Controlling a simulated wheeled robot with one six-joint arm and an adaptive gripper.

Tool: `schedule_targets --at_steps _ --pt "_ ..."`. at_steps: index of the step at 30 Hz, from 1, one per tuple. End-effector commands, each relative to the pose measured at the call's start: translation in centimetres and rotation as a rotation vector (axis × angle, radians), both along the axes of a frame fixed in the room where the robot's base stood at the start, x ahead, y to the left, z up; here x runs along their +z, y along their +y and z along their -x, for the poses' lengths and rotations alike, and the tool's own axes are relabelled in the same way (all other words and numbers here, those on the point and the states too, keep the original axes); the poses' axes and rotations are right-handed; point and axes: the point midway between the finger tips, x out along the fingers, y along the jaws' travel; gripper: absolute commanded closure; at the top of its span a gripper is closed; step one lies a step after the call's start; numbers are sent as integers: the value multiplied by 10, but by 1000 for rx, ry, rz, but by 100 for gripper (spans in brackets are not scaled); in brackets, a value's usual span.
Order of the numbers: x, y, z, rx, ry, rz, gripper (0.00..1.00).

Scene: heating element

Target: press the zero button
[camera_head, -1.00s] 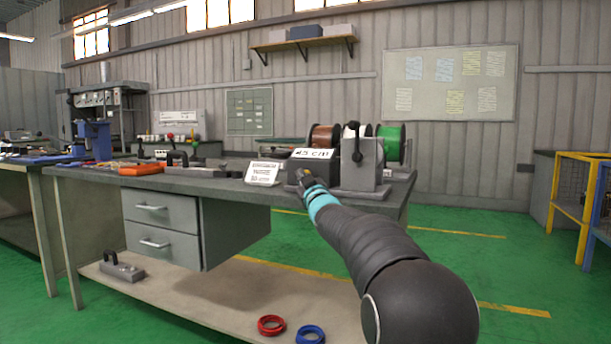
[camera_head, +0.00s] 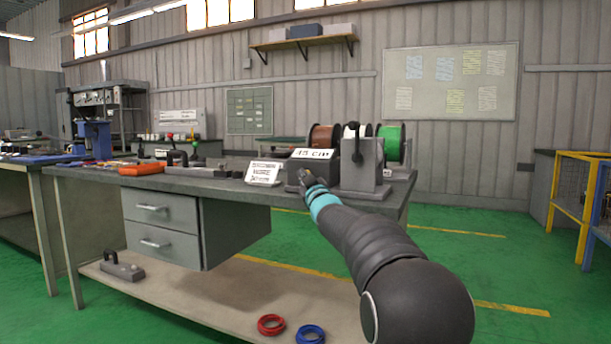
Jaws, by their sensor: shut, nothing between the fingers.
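A grey device with a slanted white display reading about "45 cm" (camera_head: 314,154) stands on the workbench, in front of the wire spools. My gripper (camera_head: 303,176) is shut and empty at the lower front face of this device. It looks touching or very close to it; I cannot tell which. The zero button cannot be made out; my gripper covers part of the device's front.
A white text card (camera_head: 263,173) stands just left of the device. A grey lever unit (camera_head: 362,178) stands close on its right, with copper, white and green spools (camera_head: 389,142) behind.

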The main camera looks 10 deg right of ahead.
Motion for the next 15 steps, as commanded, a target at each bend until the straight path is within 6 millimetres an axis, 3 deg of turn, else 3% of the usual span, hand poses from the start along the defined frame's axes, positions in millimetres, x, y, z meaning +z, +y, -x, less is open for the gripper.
schedule_targets --at_steps 15 --pt "0 -3 -4 0 0 0 100"
